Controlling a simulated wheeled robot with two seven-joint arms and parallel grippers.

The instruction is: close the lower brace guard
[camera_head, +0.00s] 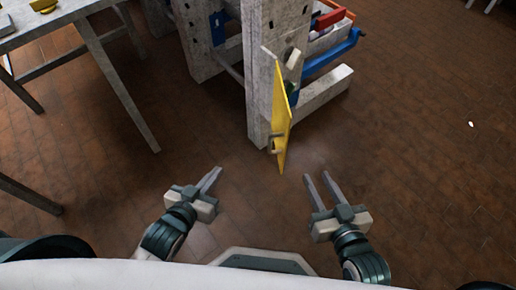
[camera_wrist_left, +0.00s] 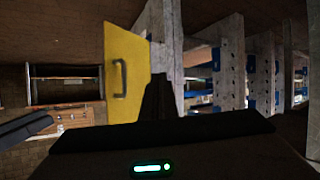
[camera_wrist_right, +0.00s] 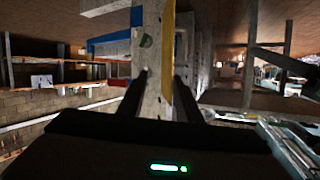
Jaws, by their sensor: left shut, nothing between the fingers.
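The lower brace guard (camera_head: 281,125) is a yellow panel on the near side of a grey post (camera_head: 257,85). It stands swung out toward me, nearly edge-on in the head view, with a handle (camera_head: 273,143) low on it. In the left wrist view the guard (camera_wrist_left: 126,50) shows its broad face and handle (camera_wrist_left: 118,78). In the right wrist view it is a thin yellow strip (camera_wrist_right: 168,50). My left gripper (camera_head: 215,174) is shut and empty, left of and nearer than the guard. My right gripper (camera_head: 317,178) is open and empty, right of the guard, apart from it.
A low grey beam (camera_head: 325,90) and a blue rail (camera_head: 330,52) extend right behind the guard. The brown tiled floor (camera_head: 430,150) is clear at the right.

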